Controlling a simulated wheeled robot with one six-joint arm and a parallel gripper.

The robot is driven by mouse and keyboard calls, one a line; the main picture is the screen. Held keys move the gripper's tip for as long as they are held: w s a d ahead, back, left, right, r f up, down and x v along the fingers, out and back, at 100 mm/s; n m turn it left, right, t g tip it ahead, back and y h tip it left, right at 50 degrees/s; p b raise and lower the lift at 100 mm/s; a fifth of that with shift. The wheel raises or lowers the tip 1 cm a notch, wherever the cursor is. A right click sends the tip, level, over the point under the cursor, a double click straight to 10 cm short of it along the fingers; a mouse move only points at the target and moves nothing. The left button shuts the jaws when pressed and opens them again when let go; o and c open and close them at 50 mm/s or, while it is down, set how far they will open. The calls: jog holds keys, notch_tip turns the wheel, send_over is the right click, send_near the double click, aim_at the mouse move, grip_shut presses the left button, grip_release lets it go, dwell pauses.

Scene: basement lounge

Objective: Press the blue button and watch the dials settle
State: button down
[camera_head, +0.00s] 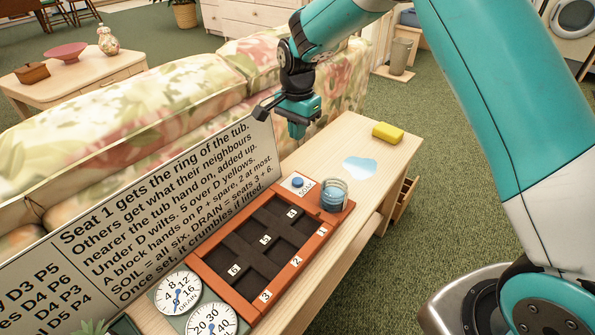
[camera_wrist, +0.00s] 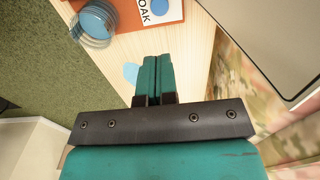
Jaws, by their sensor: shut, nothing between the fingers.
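The blue button (camera_head: 298,182) sits on a white card marked SOAK at the far end of an orange-framed tray. It also shows at the top edge of the wrist view (camera_wrist: 160,7). Two white dials with blue needles stand at the tray's near left: a DRAIN dial (camera_head: 178,294) numbered 4 to 16, and a second dial (camera_head: 211,323) cut off by the picture's bottom edge. I cannot read their needles exactly. My gripper (camera_head: 297,131) is shut and empty, raised above the table beyond the button. Its closed fingers show in the wrist view (camera_wrist: 157,66).
The tray (camera_head: 321,243) has dark numbered compartments, all seemingly empty. A glass jar of blue liquid (camera_head: 334,197) stands right beside the button. A blue puddle (camera_head: 360,168) and yellow sponge (camera_head: 388,132) lie farther back. A large text board (camera_head: 160,205) stands along the table's left side.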

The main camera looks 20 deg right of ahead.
aim_at(298, 181)
jog(key=shift+f, duration=0.1)
notch_tip(298, 181, down, 14)
jog(key=b, duration=0.2)
jog(key=shift+b, duration=0.3)
dwell(0.5)
jog(key=shift+f, duration=0.95)
jog(key=shift+s, duration=0.1)
notch_tip(298, 181, up, 15)
jog(key=p, duration=0.4)
jog(key=shift+w+p, duration=0.25)
jog(key=shift+p, duration=0.15)
